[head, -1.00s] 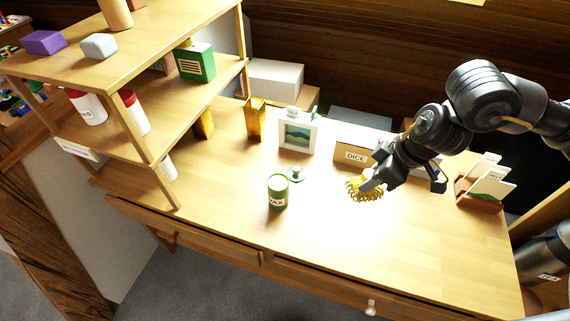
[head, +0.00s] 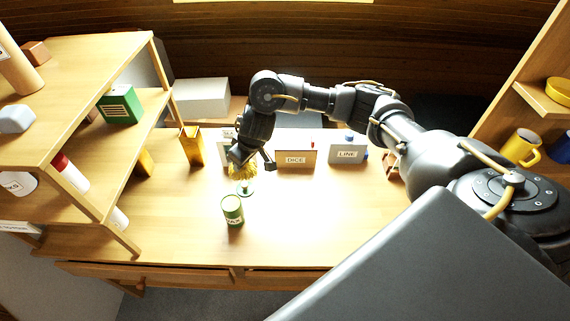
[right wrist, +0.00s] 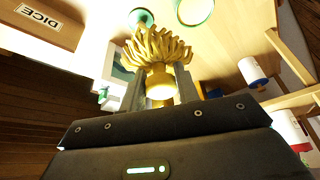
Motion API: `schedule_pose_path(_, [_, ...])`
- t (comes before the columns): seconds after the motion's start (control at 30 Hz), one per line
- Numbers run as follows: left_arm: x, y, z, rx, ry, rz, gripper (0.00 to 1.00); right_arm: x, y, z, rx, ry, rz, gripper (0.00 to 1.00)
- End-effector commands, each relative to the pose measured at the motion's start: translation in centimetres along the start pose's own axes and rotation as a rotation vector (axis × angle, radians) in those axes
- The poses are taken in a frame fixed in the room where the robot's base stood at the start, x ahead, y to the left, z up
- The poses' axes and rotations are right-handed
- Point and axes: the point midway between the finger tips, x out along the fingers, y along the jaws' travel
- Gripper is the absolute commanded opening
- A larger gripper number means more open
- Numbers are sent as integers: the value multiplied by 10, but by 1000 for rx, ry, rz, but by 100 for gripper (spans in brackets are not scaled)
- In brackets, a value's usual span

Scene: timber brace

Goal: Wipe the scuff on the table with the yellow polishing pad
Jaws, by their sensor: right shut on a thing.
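My right gripper (head: 243,163) is shut on the yellow polishing pad (head: 242,173), a shaggy mop-like piece. In the right wrist view the pad (right wrist: 160,48) sits between the two fingers with its strands facing away from the gripper. In the head view the pad is just behind the small green lid (head: 245,189) and the green tin labelled WAX (head: 232,210), over the table (head: 300,220). I cannot tell whether the pad touches anything. No scuff can be made out on the bright tabletop. My left gripper is out of view.
A picture frame (head: 224,152) is partly hidden behind my gripper. The DICE box (head: 296,159) and LINE box (head: 348,151) stand to its right, an amber container (head: 192,146) to its left. A shelf unit (head: 85,60) fills the left. The table's front middle is clear.

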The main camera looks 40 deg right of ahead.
Motion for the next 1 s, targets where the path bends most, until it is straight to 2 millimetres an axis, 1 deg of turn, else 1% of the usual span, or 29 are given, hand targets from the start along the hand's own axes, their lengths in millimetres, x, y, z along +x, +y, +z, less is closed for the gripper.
schedule_pose_path(0.03, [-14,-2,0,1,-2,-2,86,6,9,4,70,-10,19,13])
schedule_pose_path(0.1, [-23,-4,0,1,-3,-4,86,19,25,12,156,-11,56,13])
schedule_pose_path(0.17, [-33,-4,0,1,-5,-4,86,32,41,25,242,-13,95,13])
schedule_pose_path(0.2, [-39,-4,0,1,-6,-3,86,40,51,35,295,-13,119,13])
schedule_pose_path(0.27, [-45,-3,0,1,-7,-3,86,51,64,51,367,-11,149,13])
schedule_pose_path(0.3, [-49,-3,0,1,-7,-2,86,58,72,63,409,-11,168,13])
schedule_pose_path(0.4, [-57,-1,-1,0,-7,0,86,71,87,89,493,-8,204,13])
schedule_pose_path(0.5, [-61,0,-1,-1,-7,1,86,79,97,109,551,-3,229,13])
schedule_pose_path(0.63, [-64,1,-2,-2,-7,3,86,84,103,124,588,0,244,13])
schedule_pose_path(1.0, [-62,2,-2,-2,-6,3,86,91,107,132,602,2,248,13])
